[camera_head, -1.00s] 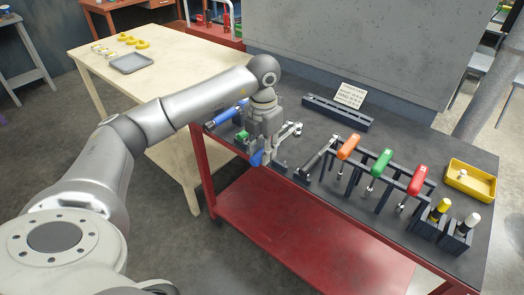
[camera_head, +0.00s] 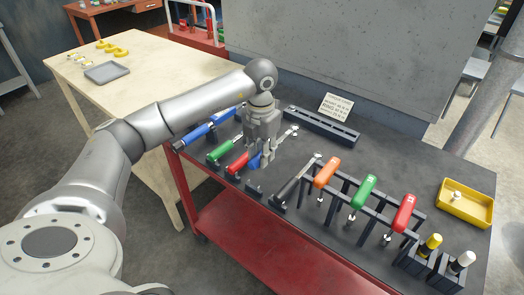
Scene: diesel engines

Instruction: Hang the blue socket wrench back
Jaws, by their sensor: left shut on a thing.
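The blue socket wrench (camera_head: 254,161) shows only as a small blue part at the fingertips of my left gripper (camera_head: 260,160). The gripper is shut on it, pointing down over the dark bench top. The fingers hide most of the wrench. A dark rack (camera_head: 381,213) stands to the right. An orange-handled tool (camera_head: 326,172), a green-handled tool (camera_head: 363,191) and a red-handled tool (camera_head: 404,212) hang in it with handles up. My right gripper is out of view.
A yellow bin (camera_head: 466,204) stands at the far right.

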